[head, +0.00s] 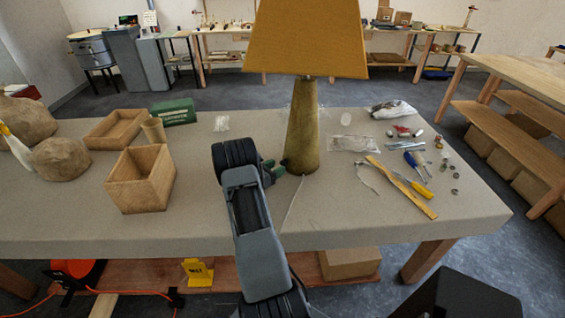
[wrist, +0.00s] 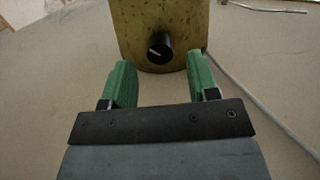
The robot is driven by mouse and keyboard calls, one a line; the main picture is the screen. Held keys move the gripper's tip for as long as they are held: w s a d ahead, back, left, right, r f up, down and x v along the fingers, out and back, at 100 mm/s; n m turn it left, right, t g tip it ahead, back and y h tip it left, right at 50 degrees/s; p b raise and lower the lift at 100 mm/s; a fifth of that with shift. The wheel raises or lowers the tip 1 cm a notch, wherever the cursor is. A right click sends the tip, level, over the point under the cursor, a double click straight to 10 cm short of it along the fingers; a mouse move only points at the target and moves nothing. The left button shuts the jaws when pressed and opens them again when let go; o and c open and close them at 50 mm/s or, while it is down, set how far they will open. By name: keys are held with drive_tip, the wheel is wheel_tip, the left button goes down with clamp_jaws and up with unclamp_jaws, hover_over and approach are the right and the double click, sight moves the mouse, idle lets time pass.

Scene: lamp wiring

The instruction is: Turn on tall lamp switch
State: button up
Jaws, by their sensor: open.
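The tall lamp has a mustard shade (head: 306,38) and a tapered, mottled olive-yellow base (head: 302,125), standing upright on the table. Its black knob switch (wrist: 160,48), with a pale mark on its face, sits low on the front of the base in the wrist view. In the head view the knob (head: 284,162) is a small dark spot beside my fingertips. My gripper (head: 272,172) is open and empty. In the wrist view its two green fingers (wrist: 161,75) point at the base, one on each side of the knob and a little short of it.
A pale cord (head: 292,203) runs from the lamp base over the table's front edge. Left stand a wooden box (head: 141,180), a tray (head: 115,129) and a green box (head: 174,111). Right lie a wooden strip (head: 402,187), screwdrivers (head: 414,165) and plastic bags (head: 353,143). The front right tabletop is clear.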

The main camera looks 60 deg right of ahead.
sight(282, 164)
drive_tip(key=shift+p+x, duration=0.3)
drive_tip(key=shift+x, duration=1.6)
drive_tip(key=shift+c, duration=0.4)
drive_tip(key=c, duration=0.8)
drive_tip(key=shift+c, duration=0.2)
